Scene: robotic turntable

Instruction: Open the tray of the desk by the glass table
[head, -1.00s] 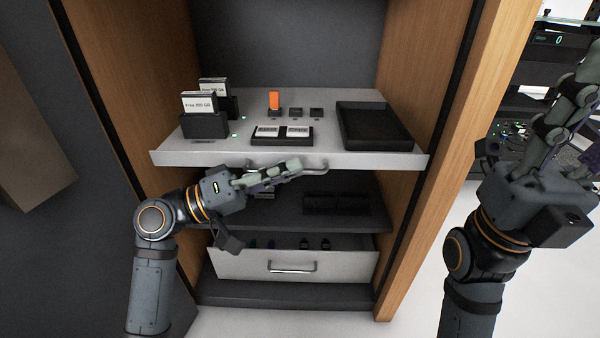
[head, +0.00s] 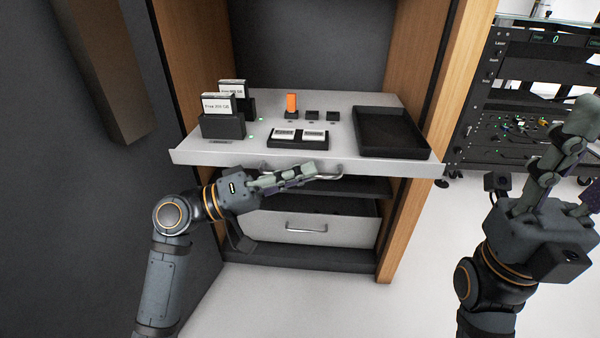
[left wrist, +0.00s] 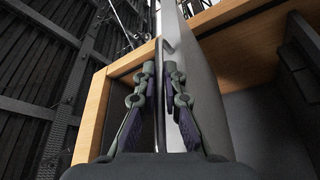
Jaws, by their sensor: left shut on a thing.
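The pull-out tray (head: 345,163) of the wooden desk (head: 415,110) is a light grey shelf that extends out past the desk's front. Its metal bar handle (head: 336,175) runs along the front edge. My left gripper (head: 312,172) is shut on this handle from the left. In the left wrist view, the two fingers (left wrist: 160,85) lie on either side of the bar, beside the tray's front panel (left wrist: 205,85). My right gripper (head: 585,160) is raised at the right, open and away from the desk; part of it is cut off by the picture edge.
A lower drawer (head: 310,228) sits below. Equipment racks (head: 520,115) stand at the right. Floor in front is clear.

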